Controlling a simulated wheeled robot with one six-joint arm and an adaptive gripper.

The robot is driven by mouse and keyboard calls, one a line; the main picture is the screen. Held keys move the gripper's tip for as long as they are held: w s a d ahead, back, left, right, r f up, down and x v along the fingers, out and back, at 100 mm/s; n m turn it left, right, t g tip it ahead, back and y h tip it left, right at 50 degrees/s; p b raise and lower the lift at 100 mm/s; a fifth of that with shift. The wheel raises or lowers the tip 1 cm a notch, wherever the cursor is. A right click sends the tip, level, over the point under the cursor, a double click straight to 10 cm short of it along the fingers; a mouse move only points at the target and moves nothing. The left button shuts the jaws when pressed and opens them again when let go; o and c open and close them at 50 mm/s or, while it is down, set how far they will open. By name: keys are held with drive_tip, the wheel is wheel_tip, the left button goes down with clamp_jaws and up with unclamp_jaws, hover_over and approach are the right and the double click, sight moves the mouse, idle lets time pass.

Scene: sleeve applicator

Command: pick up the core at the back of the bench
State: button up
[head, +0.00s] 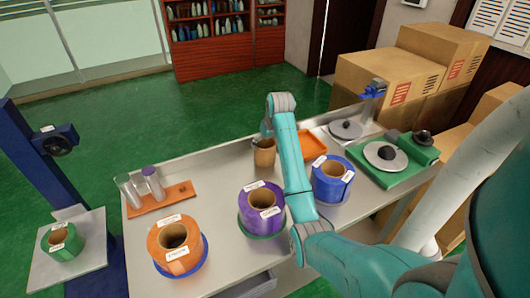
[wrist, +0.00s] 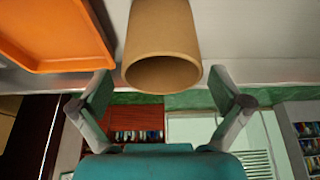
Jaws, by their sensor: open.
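The core (head: 264,156) is a plain brown cardboard tube standing at the back of the bench (head: 215,165). In the wrist view the core (wrist: 160,35) is at the top centre, its round open end facing me. My gripper (wrist: 161,92) is open and empty, with one finger on each side of the core's line. The fingertips look apart from the core, just short of it. In the head view my gripper (head: 267,130) is at the core's far upper side, partly hidden by my arm and the core.
An empty orange tray (head: 313,145) lies right of the core; it also shows in the wrist view (wrist: 60,35). Purple (head: 250,205), blue (head: 330,190) and orange (head: 158,240) rolls stand in front. Bare bench lies left of the core.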

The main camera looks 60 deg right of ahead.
drive_tip(key=shift+s+a+x, duration=0.1)
drive_tip(key=shift+x, duration=1.25)
drive_tip(key=shift+s+a+x, duration=0.1)
drive_tip(key=shift+a+x, duration=0.05)
drive_tip(key=shift+x, duration=1.15)
drive_tip(key=shift+f, duration=0.1)
drive_tip(key=c, duration=0.9)
